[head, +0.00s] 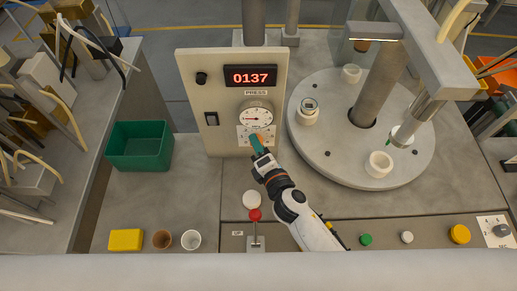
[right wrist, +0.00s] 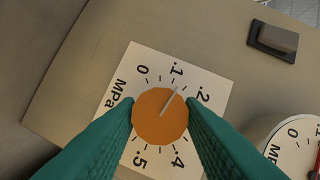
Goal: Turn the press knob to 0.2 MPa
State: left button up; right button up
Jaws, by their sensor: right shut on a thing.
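The press knob (right wrist: 160,117) is an orange disc on a white MPa scale plate (right wrist: 118,92) marked 0 to .5. Its pale pointer line aims between .1 and .2, nearer to .1. My right gripper (right wrist: 160,112) has its green fingers on both sides of the knob, shut on it. In the head view my right gripper (head: 257,145) reaches up to the scale plate (head: 244,132) on the panel and hides part of it. The round pressure gauge (head: 257,117) above has its needle pointing left. My left gripper is not in view.
A round turntable (head: 335,150) with white sockets stands to the right. A green bin (head: 139,126) stands left.

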jog(key=shift+f+m+t+y+b, duration=0.1)
jog(key=shift+m+t+y+b, duration=0.2)
jog(key=shift+m+b, duration=0.9)
jog(key=shift+f+m+t+y+b, duration=0.15)
jog(key=shift+m+t+b, duration=0.5)
jog(key=shift+b, duration=0.95)
jog(key=shift+f+m+t+y+b, duration=0.1)
jog(key=shift+m+t+y+b, duration=0.05)
jog(key=shift+m+b, duration=1.15)
jog(key=o, duration=1)
jog(key=shift+r, duration=0.1)
jog(key=shift+s, duration=0.1)
jog(key=b+v, duration=0.3)
jog(key=v, duration=0.9)
jog(key=shift+b, duration=0.35)
